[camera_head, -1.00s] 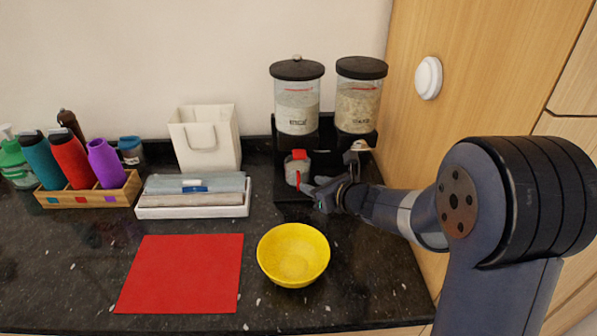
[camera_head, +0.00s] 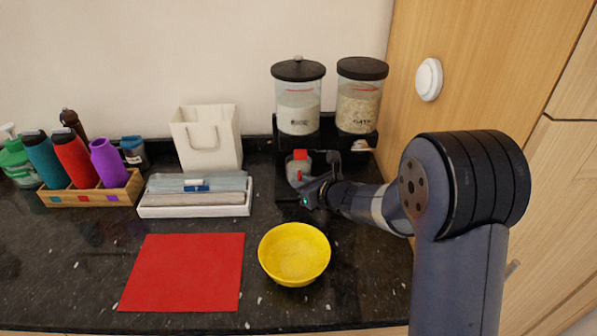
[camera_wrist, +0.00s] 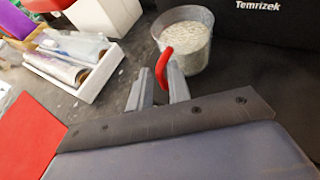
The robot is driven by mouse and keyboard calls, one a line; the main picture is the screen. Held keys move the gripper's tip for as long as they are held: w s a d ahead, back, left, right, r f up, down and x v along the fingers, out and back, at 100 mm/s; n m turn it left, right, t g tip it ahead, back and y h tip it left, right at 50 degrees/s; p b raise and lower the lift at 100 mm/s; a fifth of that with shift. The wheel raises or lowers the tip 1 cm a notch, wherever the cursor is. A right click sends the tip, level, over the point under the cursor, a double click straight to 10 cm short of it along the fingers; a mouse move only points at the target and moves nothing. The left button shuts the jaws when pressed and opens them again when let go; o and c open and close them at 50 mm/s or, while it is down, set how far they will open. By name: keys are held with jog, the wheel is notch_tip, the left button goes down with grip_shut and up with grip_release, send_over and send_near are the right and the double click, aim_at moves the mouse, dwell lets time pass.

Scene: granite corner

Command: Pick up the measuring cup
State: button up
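The measuring cup (camera_head: 293,173) is a grey cup with a red handle, filled with pale grains. It stands on the black base below the two dispensers. In the wrist view the cup (camera_wrist: 196,42) is upright just beyond my fingertips. Its red handle (camera_wrist: 163,66) lies between my two fingers.
Two black-lidded dispensers (camera_head: 298,104) stand above the cup on a black stand (camera_head: 291,193). A yellow bowl (camera_head: 294,254) and red mat (camera_head: 185,272) lie in front. A white tray (camera_head: 195,210), white bag (camera_head: 207,139) and bottle rack (camera_head: 90,195) are left. A wooden cabinet is right.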

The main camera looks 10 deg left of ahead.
grip_shut()
jog(key=shift+r, duration=0.15)
jog(key=shift+r, duration=0.6)
jog(key=s+d+b, duration=0.1)
jog(key=s+d, duration=0.2)
jog(key=s+d+b, duration=0.1)
jog(key=s+d, duration=0.1)
jog(key=d, duration=0.1)
jog(key=s+d+b, duration=0.1)
jog(key=s+d, duration=0.2)
jog(key=d, duration=0.1)
jog(key=shift+s+f, duration=0.15)
jog(key=shift+s, duration=0.2)
notch_tip(320, 180, up, 14)
jog(key=p, duration=0.4)
jog(key=shift+a, duration=0.15)
